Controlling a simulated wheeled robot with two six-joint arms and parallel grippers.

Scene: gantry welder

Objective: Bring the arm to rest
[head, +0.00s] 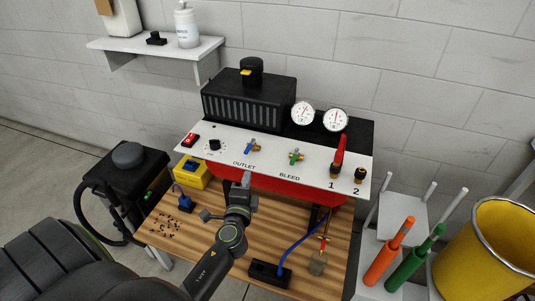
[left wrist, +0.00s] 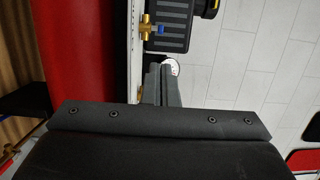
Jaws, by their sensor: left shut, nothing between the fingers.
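My left arm comes up from the bottom of the head view, and its gripper (head: 246,180) points at the front of the white control panel (head: 215,160). In the left wrist view the closed fingers (left wrist: 161,84) stand side by side beside the panel's edge. Whether they touch the panel cannot be told. My right gripper is not in view.
The panel carries a blue valve (head: 251,146), a green valve (head: 296,157) and a red lever (head: 339,151). Below are a red tank (head: 300,196) and a wooden bench (head: 165,240) with a black block (head: 269,273). A yellow bin (head: 485,255) stands right.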

